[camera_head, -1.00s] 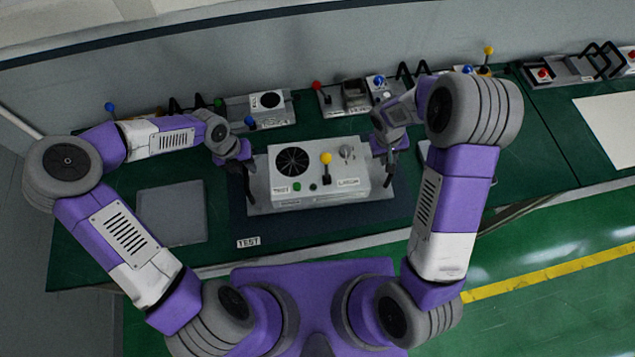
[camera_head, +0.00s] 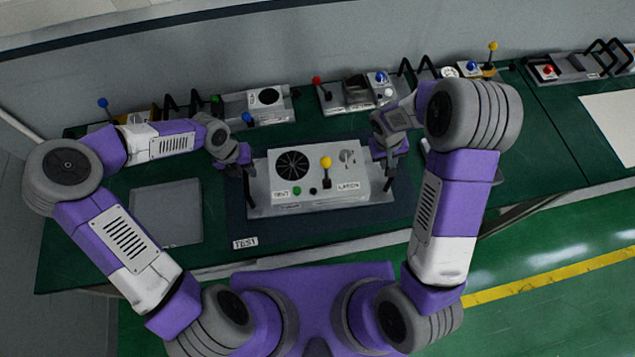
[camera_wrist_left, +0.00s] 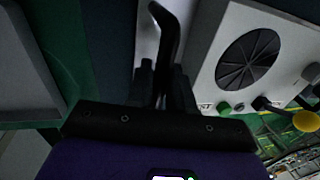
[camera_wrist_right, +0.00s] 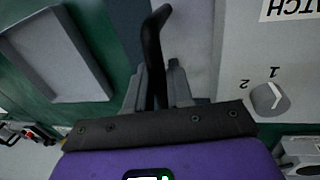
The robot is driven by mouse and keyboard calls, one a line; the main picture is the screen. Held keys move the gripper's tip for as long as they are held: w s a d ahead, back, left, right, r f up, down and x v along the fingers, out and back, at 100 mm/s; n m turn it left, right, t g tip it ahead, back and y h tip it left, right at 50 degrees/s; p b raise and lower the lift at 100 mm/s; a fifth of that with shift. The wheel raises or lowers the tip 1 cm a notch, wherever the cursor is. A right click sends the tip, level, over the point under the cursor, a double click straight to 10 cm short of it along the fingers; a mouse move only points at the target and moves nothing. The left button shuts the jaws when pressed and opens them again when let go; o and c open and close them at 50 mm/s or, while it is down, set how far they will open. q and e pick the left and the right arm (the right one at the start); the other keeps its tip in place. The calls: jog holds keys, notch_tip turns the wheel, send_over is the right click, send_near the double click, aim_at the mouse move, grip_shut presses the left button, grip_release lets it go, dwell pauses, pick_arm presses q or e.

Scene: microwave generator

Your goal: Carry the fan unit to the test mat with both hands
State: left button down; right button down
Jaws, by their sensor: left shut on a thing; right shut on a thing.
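The fan unit (camera_head: 319,174) is a light grey box with a round black fan grille, a yellow-topped lever, a knob, and TEST and LATCH labels. It is over the dark blue test mat (camera_head: 300,229), which bears a TEST label at its front left corner. Whether its base touches the mat I cannot tell. My left gripper (camera_head: 246,172) is shut on the black handle at the unit's left end; the handle stands between the fingers in the left wrist view (camera_wrist_left: 165,85). My right gripper (camera_head: 392,163) is shut on the right handle, also visible in the right wrist view (camera_wrist_right: 156,85).
A flat grey tray (camera_head: 166,214) lies left of the mat. Several other units with levers and handles stand along the wall, including a grey one with a small fan (camera_head: 257,104). A grey item behind my right forearm is partly hidden. Green table is clear at right (camera_head: 540,160).

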pick_arm(q)
jog(key=shift+f, duration=0.25)
pick_arm(e)
jog(key=shift+f, duration=0.3)
pick_arm(q)
jog(key=c, duration=1)
grip_release()
jog(key=shift+r, duration=0.1)
pick_arm(e)
jog(key=c, duration=1)
grip_release()
jog(key=shift+r, duration=0.15)
pick_arm(q)
notch_tip(320, 180, up, 12)
jog(key=a, duration=0.2)
jog(key=shift+a, duration=0.2)
pick_arm(e)
notch_tip(320, 180, up, 12)
jog(key=a, duration=0.2)
jog(key=shift+a, duration=0.15)
pick_arm(q)
jog(key=shift+s, duration=0.1)
pick_arm(e)
jog(key=shift+s, duration=0.1)
